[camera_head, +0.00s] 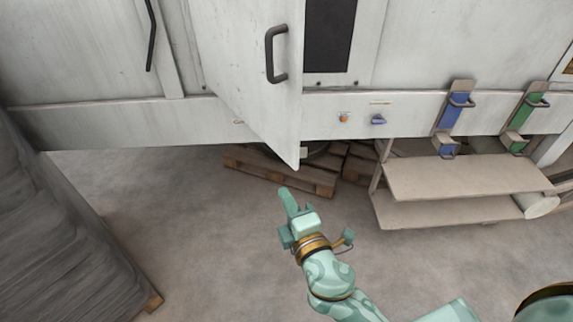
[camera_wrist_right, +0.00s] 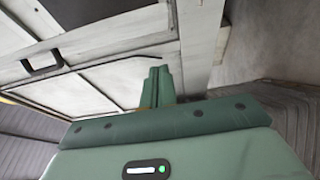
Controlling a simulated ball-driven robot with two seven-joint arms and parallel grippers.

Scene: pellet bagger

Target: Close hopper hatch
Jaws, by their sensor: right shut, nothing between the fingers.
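The hopper hatch (camera_head: 245,65) is a pale grey-white door on the machine front. It stands swung outward, its free lower corner jutting toward me. A dark handle (camera_head: 277,53) sits near its free edge, and a dark opening shows right of it. My right gripper (camera_head: 288,200) is below the hatch's lower corner, apart from it, with its fingers together and empty. In the right wrist view the shut fingers (camera_wrist_right: 157,87) point at pale machine panels, and a dark handle (camera_wrist_right: 42,62) shows at the left. My left gripper is out of view.
A wooden pallet (camera_head: 285,175) lies under the machine. A two-level beige shelf (camera_head: 455,178) stands at right, below blue (camera_head: 452,115) and green (camera_head: 526,115) clamp-like fittings. A grey wrapped stack (camera_head: 60,235) stands at left. The floor between is clear.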

